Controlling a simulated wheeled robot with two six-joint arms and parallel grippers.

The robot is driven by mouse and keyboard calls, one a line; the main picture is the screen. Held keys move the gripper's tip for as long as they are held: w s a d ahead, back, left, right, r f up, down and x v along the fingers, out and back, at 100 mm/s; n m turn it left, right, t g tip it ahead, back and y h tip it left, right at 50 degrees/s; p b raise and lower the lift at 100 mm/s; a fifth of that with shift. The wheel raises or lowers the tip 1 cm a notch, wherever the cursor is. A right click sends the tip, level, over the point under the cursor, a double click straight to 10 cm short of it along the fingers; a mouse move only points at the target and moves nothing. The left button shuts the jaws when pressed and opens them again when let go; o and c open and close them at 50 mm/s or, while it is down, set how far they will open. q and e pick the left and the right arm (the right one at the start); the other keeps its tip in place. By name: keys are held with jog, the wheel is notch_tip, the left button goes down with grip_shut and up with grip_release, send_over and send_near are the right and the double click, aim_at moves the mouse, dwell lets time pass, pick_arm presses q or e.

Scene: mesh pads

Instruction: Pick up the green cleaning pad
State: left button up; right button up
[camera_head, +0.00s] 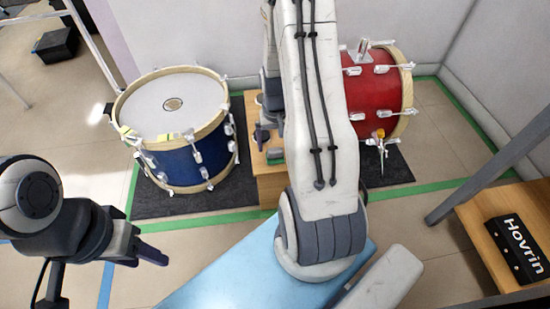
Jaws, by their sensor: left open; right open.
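A small green pad (275,156) lies on top of a wooden box (268,185) between the two drums. Only part of it shows beside my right arm, and the rest may be hidden. My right gripper (262,136) points down just above the pad, close to it but not around it as far as I can see. It is open, and my own forearm partly covers it. My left gripper (151,254) is open and empty at the lower left, over the floor and far from the pad.
A blue drum (190,165) with yellowish pieces on its rim stands left of the box. A red drum (372,85) stands to the right, behind my arm. A wooden table (480,240) with a black Hovrin box (517,250) is at the far right.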

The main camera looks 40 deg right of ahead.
aim_at(275, 149)
notch_tip(275, 149, down, 4)
jog(key=shift+r+b, duration=0.15)
jog(key=shift+b, duration=0.8)
pick_arm(q)
notch_tip(275, 149, down, 3)
jog(key=shift+r, duration=0.15)
pick_arm(e)
jog(key=shift+r, duration=0.1)
jog(key=c, duration=1.4)
jog(key=shift+c, duration=0.2)
pick_arm(q)
jog(key=shift+r, duration=0.1)
pick_arm(e)
jog(key=shift+r, duration=0.15)
notch_tip(275, 149, up, 4)
jog(key=p, duration=0.3)
pick_arm(q)
notch_tip(275, 149, up, 8)
jog(key=p, duration=0.5)
jog(key=shift+r+p, duration=0.2)
jog(key=shift+p, duration=0.2)
pick_arm(e)
jog(key=s+d+r, duration=0.5)
jog(key=s+r, duration=0.1)
jog(key=s, duration=0.4)
jog(key=shift+s+d+r, duration=0.15)
jog(key=shift+s+r, duration=0.05)
jog(key=shift+r, duration=0.15)
